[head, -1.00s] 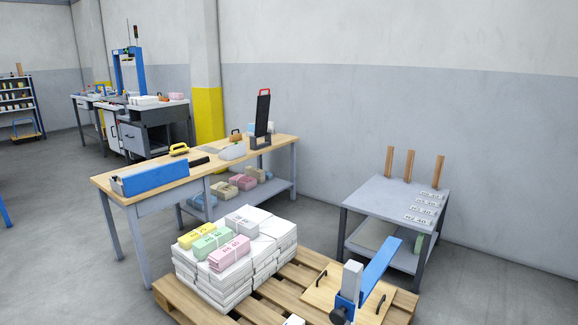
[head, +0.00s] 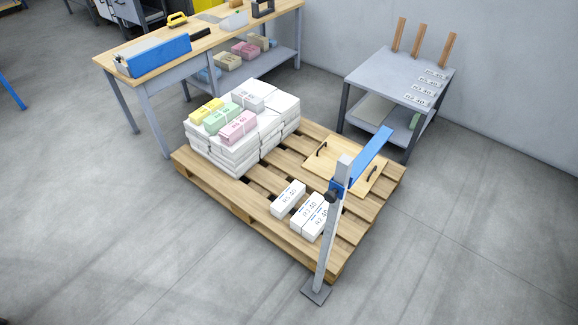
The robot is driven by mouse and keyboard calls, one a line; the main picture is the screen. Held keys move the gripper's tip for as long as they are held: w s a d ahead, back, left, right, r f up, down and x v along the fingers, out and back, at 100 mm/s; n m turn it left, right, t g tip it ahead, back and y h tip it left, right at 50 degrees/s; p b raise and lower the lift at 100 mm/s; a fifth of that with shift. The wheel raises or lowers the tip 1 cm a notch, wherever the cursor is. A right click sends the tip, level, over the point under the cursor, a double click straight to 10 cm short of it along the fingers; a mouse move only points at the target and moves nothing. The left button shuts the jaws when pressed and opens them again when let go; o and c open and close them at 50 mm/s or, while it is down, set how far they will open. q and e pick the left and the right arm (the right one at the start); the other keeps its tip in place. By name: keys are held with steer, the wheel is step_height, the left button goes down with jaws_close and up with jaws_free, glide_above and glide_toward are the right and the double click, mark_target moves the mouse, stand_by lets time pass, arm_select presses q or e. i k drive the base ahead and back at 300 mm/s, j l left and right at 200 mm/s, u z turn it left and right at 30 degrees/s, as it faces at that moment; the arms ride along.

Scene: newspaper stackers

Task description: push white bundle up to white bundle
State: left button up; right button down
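Several small white bundles lie at the near right part of the wooden pallet (head: 236,203) in the head view. One white bundle (head: 288,197) marked R5 40 lies to the left, with a narrow gap to its neighbour. A second white bundle (head: 308,209) lies beside a third white bundle (head: 318,222); these two look close together, and the post partly covers the third. Another white-grey bundle (head: 243,95) lies on top of the large white stack. Neither of my grippers shows in the head view.
A large white stack (head: 272,124) carries yellow, green and pink bundles (head: 238,127). A post with a blue arm (head: 362,162) stands at the pallet's front. A handled board (head: 350,158) lies on the pallet. A workbench (head: 160,75) and a grey table (head: 390,72) stand behind.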

mark_target(294, 193)
steer(key=z, duration=0.5)
steer(key=i+j+z, duration=0.15)
steer(key=j+z, duration=0.2)
steer(key=i+j+z, duration=0.15)
steer(key=j+z, duration=0.55)
steer(key=j, duration=0.15)
steer(key=i+j+z, duration=0.1)
steer(key=j, duration=0.95)
steer(key=j+z, duration=0.1)
steer(key=j, duration=1)
steer(key=i, duration=0.05)
